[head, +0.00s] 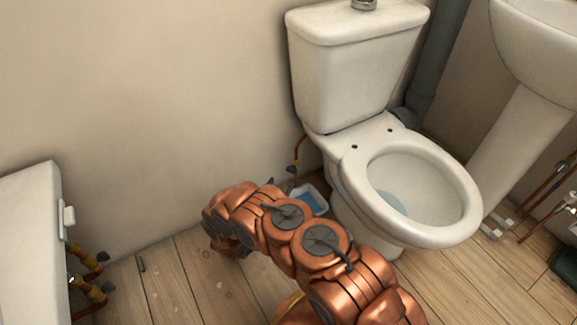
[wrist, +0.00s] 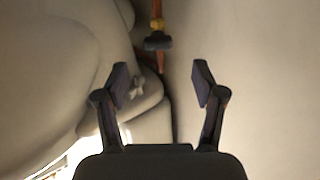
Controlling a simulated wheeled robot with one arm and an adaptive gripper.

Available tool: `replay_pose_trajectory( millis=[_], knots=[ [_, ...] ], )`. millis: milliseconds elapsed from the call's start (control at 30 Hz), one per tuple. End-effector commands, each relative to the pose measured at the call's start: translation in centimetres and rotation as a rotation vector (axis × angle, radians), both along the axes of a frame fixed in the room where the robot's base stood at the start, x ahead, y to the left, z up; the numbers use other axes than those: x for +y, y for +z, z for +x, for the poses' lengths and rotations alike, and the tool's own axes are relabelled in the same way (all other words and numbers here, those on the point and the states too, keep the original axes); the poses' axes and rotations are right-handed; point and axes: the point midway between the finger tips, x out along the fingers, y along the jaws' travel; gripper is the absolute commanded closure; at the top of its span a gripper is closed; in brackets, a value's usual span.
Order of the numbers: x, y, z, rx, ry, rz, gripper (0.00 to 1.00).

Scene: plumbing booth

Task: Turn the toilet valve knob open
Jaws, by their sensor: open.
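The toilet valve knob (wrist: 157,41) is a dark knob on a thin copper pipe with a brass fitting, at the top middle of the wrist view. In the head view the valve (head: 293,168) shows small and dark beside the left side of the toilet (head: 350,75), low near the wall. My gripper (wrist: 161,83) is open and empty in the wrist view. The knob appears beyond the fingertips, roughly in line with the gap between them, and apart from them. In the head view my arm hides the gripper.
The wall (wrist: 260,70) is on the right in the wrist view, with the toilet body (wrist: 50,70) on the left. A white tray with blue inside (head: 312,200) is on the floor beside the toilet. A white unit (head: 30,240) with pipes stands at the left.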

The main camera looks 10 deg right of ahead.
Motion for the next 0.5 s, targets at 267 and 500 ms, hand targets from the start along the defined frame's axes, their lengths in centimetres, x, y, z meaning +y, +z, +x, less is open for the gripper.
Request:
replay_pose_trajectory(
  millis=[267,500],
  knots=[
    [-3.1,-0.4,2.5,0.000,-0.018,0.001,0.31],
    [-5.2,-0.2,4.9,-0.002,-0.018,0.001,0.31]
  ],
)
